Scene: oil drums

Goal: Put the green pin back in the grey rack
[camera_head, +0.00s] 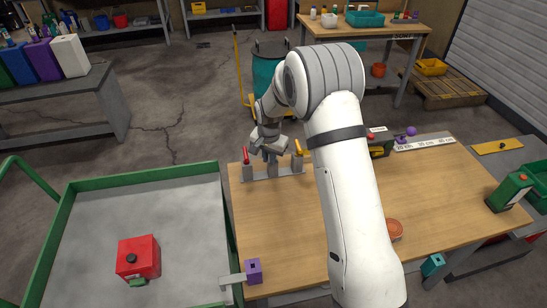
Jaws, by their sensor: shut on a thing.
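The grey rack (252,178) stands at the back left of the wooden table. A red pin (246,156) is at its left post and a yellow pin (298,147) is at its right post. My gripper (269,158) is pointing down at the middle of the rack, between these two pins. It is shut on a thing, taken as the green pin. The jaws and wrist hide that pin, and no loose green pin shows elsewhere. I cannot tell whether the pin touches the middle post.
My white arm crosses the table's middle and hides part of it. A green-rimmed tray (190,240) with a red can (138,257) is at left. A purple block (254,271) is at the front left table corner. An orange round thing (394,229) lies right of my arm.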

